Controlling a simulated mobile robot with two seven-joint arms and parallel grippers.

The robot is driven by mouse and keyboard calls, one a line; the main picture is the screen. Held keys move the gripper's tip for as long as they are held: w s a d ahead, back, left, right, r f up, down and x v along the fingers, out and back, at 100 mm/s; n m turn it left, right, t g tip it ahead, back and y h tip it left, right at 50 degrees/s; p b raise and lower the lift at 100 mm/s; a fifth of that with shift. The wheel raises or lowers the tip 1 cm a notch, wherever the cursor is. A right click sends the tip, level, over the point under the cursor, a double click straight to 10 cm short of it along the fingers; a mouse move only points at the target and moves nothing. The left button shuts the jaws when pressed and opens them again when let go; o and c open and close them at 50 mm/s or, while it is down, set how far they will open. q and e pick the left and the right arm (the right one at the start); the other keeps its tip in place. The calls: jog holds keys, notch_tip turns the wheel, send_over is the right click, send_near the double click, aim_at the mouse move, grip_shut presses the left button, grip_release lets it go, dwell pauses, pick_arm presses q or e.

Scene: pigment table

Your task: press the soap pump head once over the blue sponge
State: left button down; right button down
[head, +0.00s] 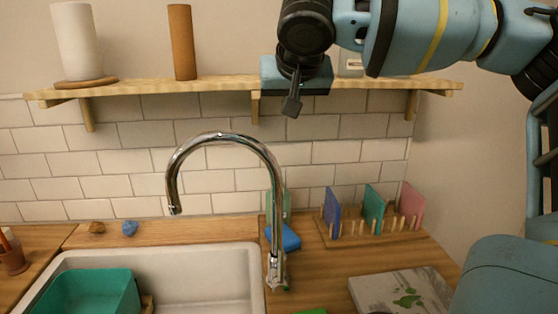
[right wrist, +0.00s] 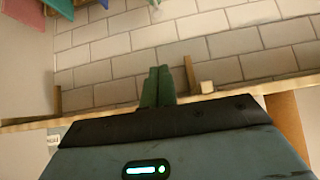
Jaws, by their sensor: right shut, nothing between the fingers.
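A blue block (head: 290,238), which looks like the blue sponge, lies on the wooden counter just right of the faucet. A pale green upright thing (head: 287,205) stands behind it, partly hidden by the faucet; I cannot tell whether it is the soap bottle, and no pump head is clear. My right gripper (head: 292,106) is shut and empty, pointing down in front of the shelf, high above the blue block. In the right wrist view its closed fingers (right wrist: 158,87) show against the wall tiles. My left gripper is not in view.
A wooden shelf (head: 220,85) runs behind my right gripper. The chrome faucet (head: 273,180) arches over the white sink (head: 200,270), which holds a teal tub (head: 90,292). A peg rack (head: 375,238) with coloured boards and a grey slab (head: 398,290) are on the right.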

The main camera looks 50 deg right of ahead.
jog(key=shift+s+a, duration=0.1)
jog(key=x, duration=1.4)
jog(key=s+f+x, duration=0.1)
jog(key=x, duration=0.7)
jog(key=shift+a+f, duration=0.2)
jog(key=shift+a, duration=0.15)
jog(key=shift+f, duration=0.55)
jog(key=shift+f, duration=0.1)
